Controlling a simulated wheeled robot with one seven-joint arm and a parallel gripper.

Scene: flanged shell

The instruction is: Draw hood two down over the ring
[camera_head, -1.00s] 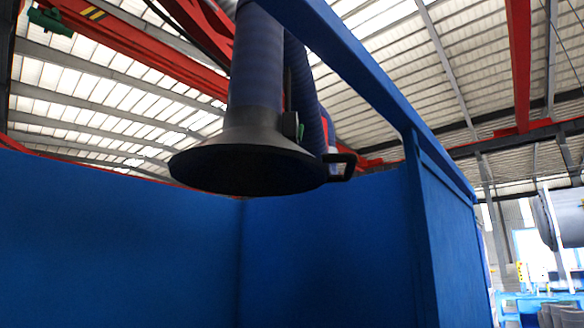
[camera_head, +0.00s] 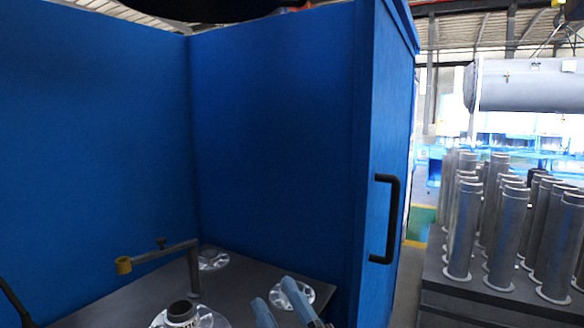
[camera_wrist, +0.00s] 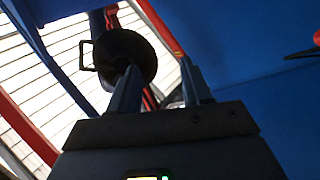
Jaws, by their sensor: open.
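The black hood (camera_head: 205,8) shows only as a dark underside at the top edge of the head view. In the wrist view the hood (camera_wrist: 135,50) hangs under its duct, with its handle (camera_wrist: 86,56) out to the left. My gripper (camera_wrist: 160,68) is open and empty, its fingers pointing up, below and apart from the hood. In the head view its two blue-grey fingers (camera_head: 273,291) rise at the bottom edge. A flanged shell part (camera_head: 181,314) with a dark neck stands on the dark table. I cannot tell for sure which part is the ring.
Blue walls (camera_head: 270,120) enclose the dark table (camera_head: 120,303). A black handle (camera_head: 387,220) is on the right panel. A bent post with a brass end (camera_head: 124,265) and shiny round flanges (camera_head: 211,259) are on the table. Several grey tubes (camera_head: 508,235) stand outside, right.

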